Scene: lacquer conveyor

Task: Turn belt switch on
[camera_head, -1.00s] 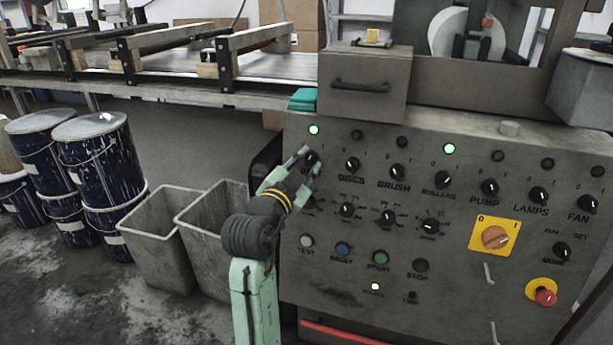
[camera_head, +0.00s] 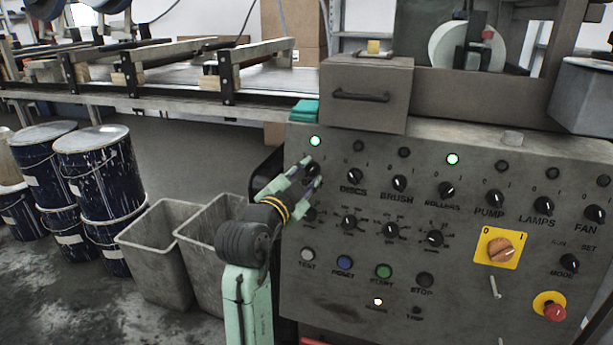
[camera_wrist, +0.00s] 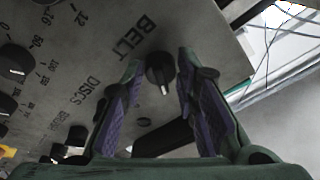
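The belt switch (camera_head: 312,169) is a black rotary knob at the upper left of the grey control panel (camera_head: 350,285). A lamp (camera_head: 315,141) above it is lit green. In the wrist view the belt switch (camera_wrist: 160,73) has a pale pointer line and sits beside the printed word BELT (camera_wrist: 132,37). My gripper (camera_head: 301,174) is at the panel's left side, close to the knob. In the wrist view the fingers of my gripper (camera_wrist: 159,68) are apart, one on each side of the knob, with gaps visible between. Its depth to the knob is hard to judge.
More knobs run rightward, starting with the discs knob (camera_head: 354,175). A yellow main switch (camera_head: 500,247) and a red emergency button (camera_head: 551,308) are at the right. Grey bins (camera_head: 160,250) and paint drums (camera_head: 100,180) stand on the floor at left.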

